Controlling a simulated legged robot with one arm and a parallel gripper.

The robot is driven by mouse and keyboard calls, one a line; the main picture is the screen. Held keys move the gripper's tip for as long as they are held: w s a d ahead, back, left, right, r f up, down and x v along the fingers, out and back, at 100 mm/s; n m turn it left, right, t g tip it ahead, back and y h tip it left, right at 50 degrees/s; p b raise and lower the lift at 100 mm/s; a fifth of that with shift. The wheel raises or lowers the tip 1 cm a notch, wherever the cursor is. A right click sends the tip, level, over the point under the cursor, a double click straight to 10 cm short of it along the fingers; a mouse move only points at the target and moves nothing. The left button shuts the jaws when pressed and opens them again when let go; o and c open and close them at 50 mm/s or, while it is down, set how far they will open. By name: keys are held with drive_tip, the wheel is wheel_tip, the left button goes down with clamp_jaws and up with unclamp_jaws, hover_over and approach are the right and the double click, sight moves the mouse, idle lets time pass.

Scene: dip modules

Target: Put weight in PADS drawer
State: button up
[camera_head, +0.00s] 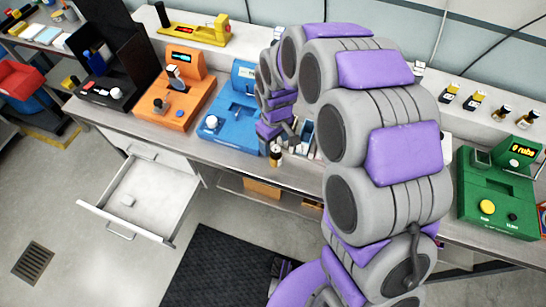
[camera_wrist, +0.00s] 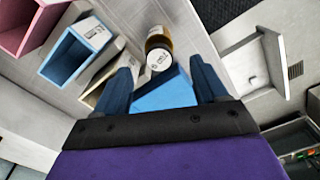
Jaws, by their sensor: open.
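An open white drawer (camera_head: 158,190) sticks out below the bench at the left, with a small pale object (camera_head: 127,201) inside. The drawer also shows at the right of the wrist view (camera_wrist: 240,64). I cannot read a PADS label on it. My gripper (camera_head: 283,143) is over the bench front edge, beside the blue machine. In the wrist view its two dark fingers (camera_wrist: 163,88) are apart. I cannot surely identify the weight.
An orange machine (camera_head: 182,97), a blue machine (camera_head: 232,120) and a green machine (camera_head: 497,190) stand on the bench. Blue (camera_wrist: 77,52) and pink (camera_wrist: 28,22) open bins are left of the bottle. Several small bottles sit on the back ledge. A black mat (camera_head: 215,268) lies on the floor.

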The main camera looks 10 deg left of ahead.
sight(272, 154)
drive_tip(key=shift+d+f, duration=0.7)
drive_tip(key=shift+d, duration=0.05)
drive_tip(key=shift+f, duration=0.25)
drive_tip(key=f, duration=0.1)
drive_tip(key=a+f+b, duration=0.1)
drive_tip(key=f, duration=0.1)
drive_tip(key=a+f, duration=0.1)
drive_tip(key=f, duration=0.1)
drive_tip(key=shift+s+f, duration=0.1)
drive_tip(key=shift+s, duration=0.05)
drive_tip(key=shift+d+r, duration=0.2)
drive_tip(key=shift+d, duration=0.35)
drive_tip(key=shift+d+r, duration=0.1)
drive_tip(key=shift+d, duration=0.3)
drive_tip(key=shift+c, duration=1.4)
drive_tip(key=shift+a, duration=0.85)
drive_tip(key=c, duration=0.8)
drive_tip(key=shift+d, duration=0.3)
drive_tip(key=shift+c, duration=1.3)
drive_tip(key=shift+d, duration=0.25)
clamp_jaws()
drive_tip(key=shift+a, duration=0.1)
